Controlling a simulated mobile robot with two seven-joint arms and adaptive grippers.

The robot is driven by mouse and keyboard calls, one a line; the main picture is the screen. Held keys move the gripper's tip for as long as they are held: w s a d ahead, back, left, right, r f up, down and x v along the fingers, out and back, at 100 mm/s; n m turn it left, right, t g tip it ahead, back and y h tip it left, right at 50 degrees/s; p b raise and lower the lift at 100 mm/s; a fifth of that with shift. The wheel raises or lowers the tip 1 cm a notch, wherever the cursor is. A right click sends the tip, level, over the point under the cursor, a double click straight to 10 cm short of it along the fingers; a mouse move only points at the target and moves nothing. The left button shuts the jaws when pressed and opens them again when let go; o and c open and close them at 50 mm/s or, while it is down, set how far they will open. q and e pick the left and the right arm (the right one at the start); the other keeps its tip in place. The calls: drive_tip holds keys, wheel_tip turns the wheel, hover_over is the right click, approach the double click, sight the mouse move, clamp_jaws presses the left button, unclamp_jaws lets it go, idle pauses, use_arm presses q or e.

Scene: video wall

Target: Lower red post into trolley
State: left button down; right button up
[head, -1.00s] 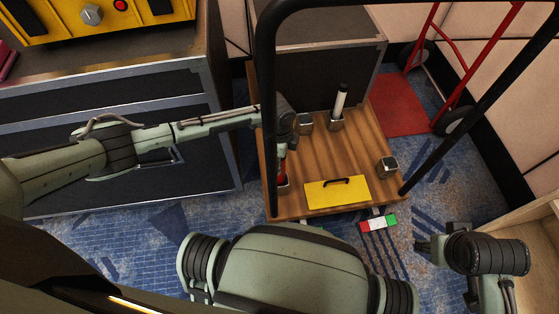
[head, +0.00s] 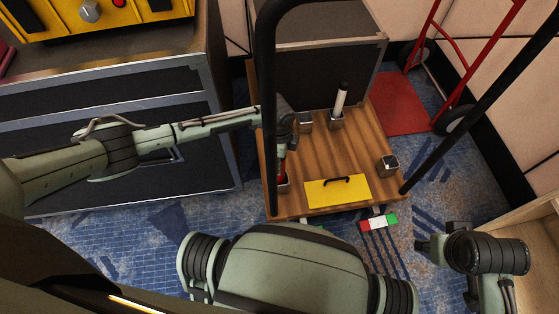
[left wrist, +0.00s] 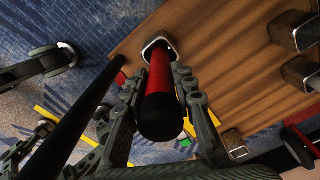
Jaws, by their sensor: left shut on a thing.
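My left gripper (left wrist: 158,92) is shut on the red post (left wrist: 158,85), which points down at the near-left socket (left wrist: 160,42). In the head view the red post (head: 281,167) is mostly hidden by the trolley's black handle and my gripper. Its lower end is at that socket (head: 284,184); how deep it sits I cannot tell. My right gripper (head: 427,245) is at the lower right, away from the trolley, and its jaws are unclear.
A white post (head: 341,99) stands in a far socket. A yellow plate with a black handle (head: 350,192) lies on the deck. The black handle frame (head: 269,100) rises near my left arm. A cabinet (head: 110,140) stands left, a red hand truck (head: 400,105) right.

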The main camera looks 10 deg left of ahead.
use_arm(q)
drive_tip(key=c, duration=0.7)
unclamp_jaws()
drive_tip(key=shift+r, duration=0.1)
wheel_tip(320, 180, up, 8)
drive_tip(key=p, duration=0.8)
